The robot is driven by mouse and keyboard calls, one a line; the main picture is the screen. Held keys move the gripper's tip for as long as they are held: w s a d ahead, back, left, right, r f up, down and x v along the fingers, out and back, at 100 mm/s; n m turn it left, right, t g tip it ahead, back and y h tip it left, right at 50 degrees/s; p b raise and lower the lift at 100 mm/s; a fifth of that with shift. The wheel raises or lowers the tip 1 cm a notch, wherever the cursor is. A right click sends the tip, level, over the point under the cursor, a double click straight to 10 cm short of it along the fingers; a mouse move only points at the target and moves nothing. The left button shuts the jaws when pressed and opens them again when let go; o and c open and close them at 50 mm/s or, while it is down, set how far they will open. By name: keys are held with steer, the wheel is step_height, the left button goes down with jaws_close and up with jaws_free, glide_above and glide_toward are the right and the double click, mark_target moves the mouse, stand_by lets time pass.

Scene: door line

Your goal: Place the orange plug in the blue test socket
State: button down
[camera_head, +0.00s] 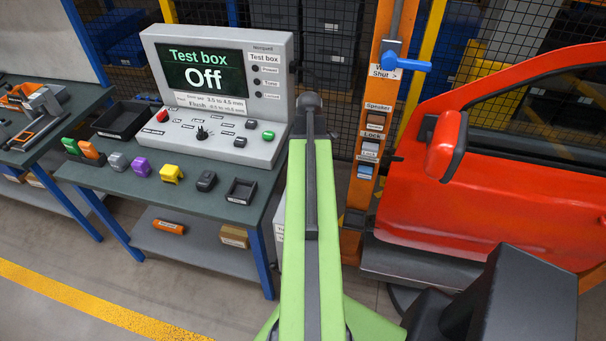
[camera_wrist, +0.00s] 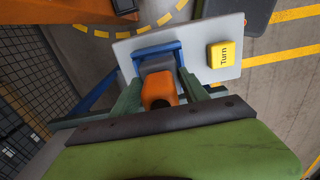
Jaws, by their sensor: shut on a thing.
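In the wrist view, my gripper (camera_wrist: 158,82) is shut on the orange plug (camera_wrist: 157,89), one green finger on each side. A grey part shows just beyond the plug, inside a blue U-shaped frame (camera_wrist: 157,48) on a pale grey plate (camera_wrist: 205,30). This frame looks like the blue test socket. The plug is in line with it, but I cannot tell whether it is seated or only in front. In the head view, my green arm hides the gripper, the held plug and the frame.
A yellow "Turn" block (camera_wrist: 223,54) sits on the plate, right of the frame. The bench (camera_head: 100,172) at left holds the test box (camera_head: 220,70), reading "Off", and several coloured plugs. An orange post (camera_head: 383,95) with labelled sockets and a red door (camera_head: 500,190) stand at right.

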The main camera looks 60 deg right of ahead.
step_height(320, 180, down, 4)
steer(key=b, duration=0.3)
steer(key=shift+w+r, duration=0.1)
steer(key=shift+w+f, duration=0.1)
steer(key=shift+f, duration=0.1)
steer(key=shift+r, duration=0.3)
steer(key=shift+f, duration=0.3)
steer(key=c, duration=0.6)
jaws_free()
steer(key=shift+r, duration=0.1)
step_height(320, 180, up, 13)
steer(key=p, duration=1.2)
steer(key=shift+f, duration=0.3)
